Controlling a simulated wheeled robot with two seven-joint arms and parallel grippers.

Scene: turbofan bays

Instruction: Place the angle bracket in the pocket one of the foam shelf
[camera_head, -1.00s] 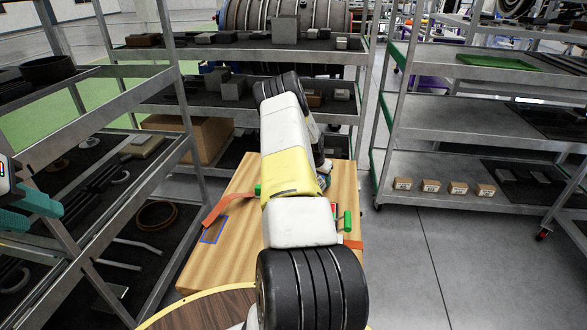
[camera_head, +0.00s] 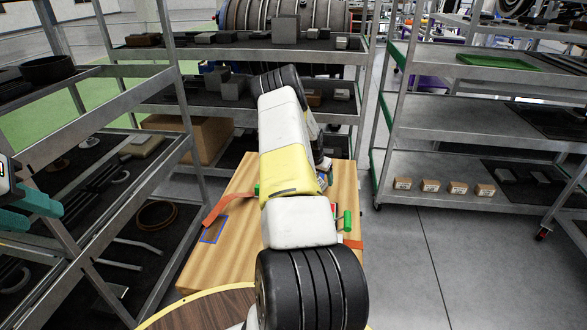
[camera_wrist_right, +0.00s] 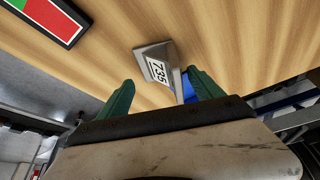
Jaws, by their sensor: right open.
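I cannot tell which shelf holds pocket one.
The wooden table (camera_head: 205,262) carries an orange strap, a blue outline and green-handled items. A left rack (camera_head: 150,250) with dark-lined shelves, a back rack (camera_head: 230,52) with grey blocks and a right rack (camera_head: 440,128) with small boxes surround it. Floor (camera_head: 410,260) is clear at right.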

